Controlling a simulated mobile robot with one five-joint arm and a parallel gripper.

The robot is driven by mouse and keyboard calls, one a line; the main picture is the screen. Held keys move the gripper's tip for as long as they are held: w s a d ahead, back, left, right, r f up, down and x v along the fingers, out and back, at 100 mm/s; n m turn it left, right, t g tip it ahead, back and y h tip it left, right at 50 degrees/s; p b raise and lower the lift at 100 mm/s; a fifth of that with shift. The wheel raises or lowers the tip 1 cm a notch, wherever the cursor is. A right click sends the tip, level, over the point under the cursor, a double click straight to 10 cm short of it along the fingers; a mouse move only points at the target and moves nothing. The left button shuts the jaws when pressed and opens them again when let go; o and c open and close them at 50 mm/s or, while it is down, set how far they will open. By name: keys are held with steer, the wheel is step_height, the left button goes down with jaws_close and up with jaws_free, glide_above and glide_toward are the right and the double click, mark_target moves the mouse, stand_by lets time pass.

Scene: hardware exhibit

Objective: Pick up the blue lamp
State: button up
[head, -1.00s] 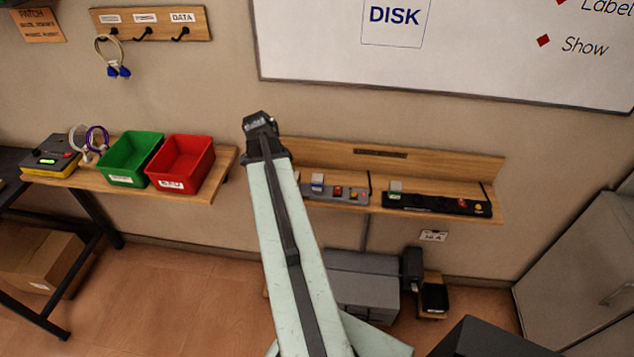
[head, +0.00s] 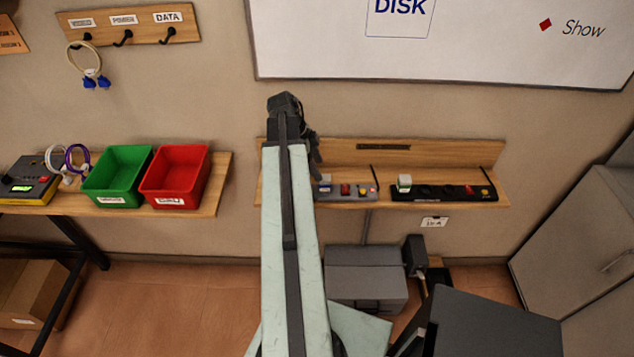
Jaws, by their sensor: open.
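A small block with a pale top and a blue side (head: 324,188), likely the blue lamp, sits at the left end of the grey panel on the wall shelf (head: 445,192). My arm partly crowds it from the left. My gripper (head: 315,160) is dark and small, just right of the arm's far end, above and slightly left of that block. It is open, and I see nothing in it. Its fingertips are hard to make out. A similar pale-topped block with a green side (head: 404,184) stands on the black panel to the right.
The left shelf holds a green bin (head: 118,178), a red bin (head: 176,178) and a yellow-black device (head: 28,184). Cables hang on a hook rack (head: 128,24). Below the shelf stands a grey box (head: 366,275). A grey cabinet (head: 585,240) is at the right.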

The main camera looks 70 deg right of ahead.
mark_target(324, 177)
steer(key=b+x, duration=0.7)
steer(key=x, duration=0.1)
steer(key=shift+w+d, duration=0.1)
steer(key=shift+w, duration=0.15)
steer(key=shift+r, duration=0.2)
jaws_close()
step_height(324, 177, up, 10)
steer(key=p, duration=1)
steer(key=shift+s+r+p, duration=0.1)
steer(key=shift+r+p, duration=0.05)
steer(key=shift+p, duration=0.25)
steer(key=shift+f, duration=0.2)
